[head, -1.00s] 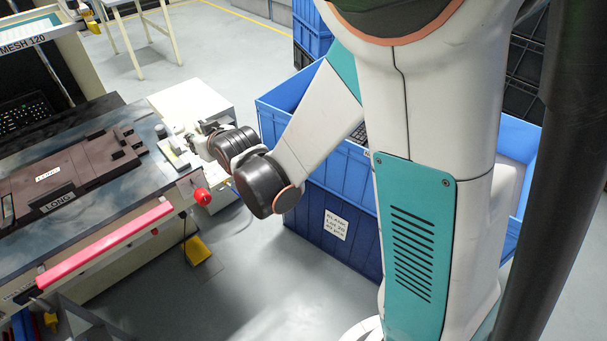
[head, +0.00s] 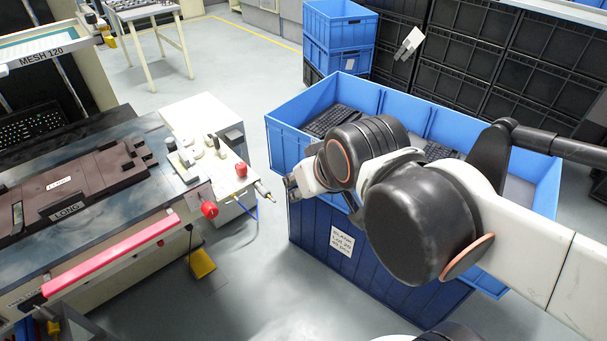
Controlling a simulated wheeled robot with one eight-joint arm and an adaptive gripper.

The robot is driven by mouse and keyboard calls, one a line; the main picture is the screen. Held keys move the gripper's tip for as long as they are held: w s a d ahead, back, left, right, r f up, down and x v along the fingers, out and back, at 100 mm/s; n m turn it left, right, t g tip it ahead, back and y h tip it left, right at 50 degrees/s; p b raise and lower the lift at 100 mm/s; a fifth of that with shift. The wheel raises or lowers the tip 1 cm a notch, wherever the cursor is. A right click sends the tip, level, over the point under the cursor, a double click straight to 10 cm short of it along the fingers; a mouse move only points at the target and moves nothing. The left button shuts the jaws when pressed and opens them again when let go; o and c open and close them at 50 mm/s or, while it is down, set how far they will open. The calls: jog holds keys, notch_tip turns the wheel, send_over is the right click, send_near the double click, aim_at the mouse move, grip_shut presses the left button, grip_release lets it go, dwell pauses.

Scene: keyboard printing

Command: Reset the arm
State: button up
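My arm reaches in from the right in the head view and is bent over the near blue crate. My gripper (head: 292,183) is at the arm's left end, by the crate's left corner and clear of the printing machine. It is small and partly hidden behind my wrist, so its fingers cannot be made out. I see nothing clearly held in it.
The near blue crate (head: 285,143) holds dark keyboards and stands on a darker blue one. The printing machine (head: 95,238) with a dark fixture (head: 80,185) and red knob (head: 209,210) is at left. Black crates (head: 470,70) stand behind. Floor between machine and crates is free.

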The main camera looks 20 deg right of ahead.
jog(key=shift+s+d+f+g, duration=0.15)
jog(key=shift+s+d, duration=0.05)
jog(key=shift+s, duration=0.55)
jog(key=shift+s+d+f+g, duration=0.1)
jog(key=shift+s+d+g, duration=0.05)
jog(key=shift+s, duration=0.55)
